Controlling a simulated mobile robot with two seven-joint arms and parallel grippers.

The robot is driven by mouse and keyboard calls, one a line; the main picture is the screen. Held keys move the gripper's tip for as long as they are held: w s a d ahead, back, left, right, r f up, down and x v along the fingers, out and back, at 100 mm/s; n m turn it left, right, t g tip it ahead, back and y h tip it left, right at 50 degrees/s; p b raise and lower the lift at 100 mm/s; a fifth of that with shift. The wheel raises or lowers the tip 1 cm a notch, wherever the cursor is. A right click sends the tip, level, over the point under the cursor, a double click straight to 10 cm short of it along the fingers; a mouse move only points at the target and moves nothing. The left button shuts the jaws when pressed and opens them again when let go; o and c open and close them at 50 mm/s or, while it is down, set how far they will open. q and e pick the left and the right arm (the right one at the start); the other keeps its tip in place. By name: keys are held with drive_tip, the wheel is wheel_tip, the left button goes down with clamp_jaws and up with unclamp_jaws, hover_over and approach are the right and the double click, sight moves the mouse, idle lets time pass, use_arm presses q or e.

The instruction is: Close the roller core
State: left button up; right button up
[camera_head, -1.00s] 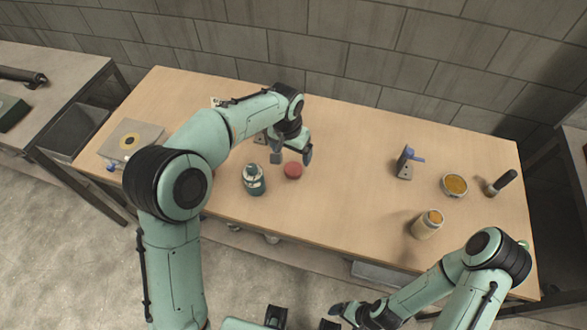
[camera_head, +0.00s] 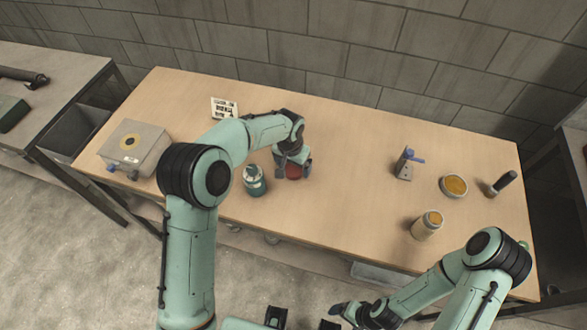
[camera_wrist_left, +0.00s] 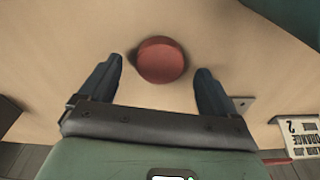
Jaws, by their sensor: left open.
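A round red cap-like piece (camera_head: 293,171) lies on the wooden table (camera_head: 340,200). My left gripper (camera_head: 294,173) is low over it, open, with a finger on either side. In the left wrist view the red piece (camera_wrist_left: 161,60) sits between the fingertips of the open gripper (camera_wrist_left: 158,68), with a gap on both sides. A teal bottle-like container (camera_head: 254,181) stands just left of the gripper. I cannot tell which thing is the roller core. My right gripper (camera_head: 345,312) is at the table's front, low in the view; its jaws are unclear.
A grey box (camera_head: 134,150) with a yellow disc stands at the left. A printed card (camera_head: 224,108) lies behind my left arm. At the right are a blue-handled device (camera_head: 406,164), a yellow-topped dish (camera_head: 454,186), a jar (camera_head: 427,225) and a dark-handled tool (camera_head: 502,182). The table's centre is clear.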

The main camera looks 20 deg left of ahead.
sight(293, 170)
use_arm(q)
drive_tip(key=shift+w+f, duration=0.1)
drive_tip(key=shift+f, duration=0.6)
drive_tip(key=c, duration=1.1)
wheel_tip(293, 170, up, 20)
drive_tip(key=shift+r+p, duration=0.1)
drive_tip(key=shift+p, duration=0.95)
use_arm(e)
drive_tip(key=w+r, duration=0.2)
drive_tip(key=shift+r, duration=0.35)
drive_tip(key=shift+s, duration=0.1)
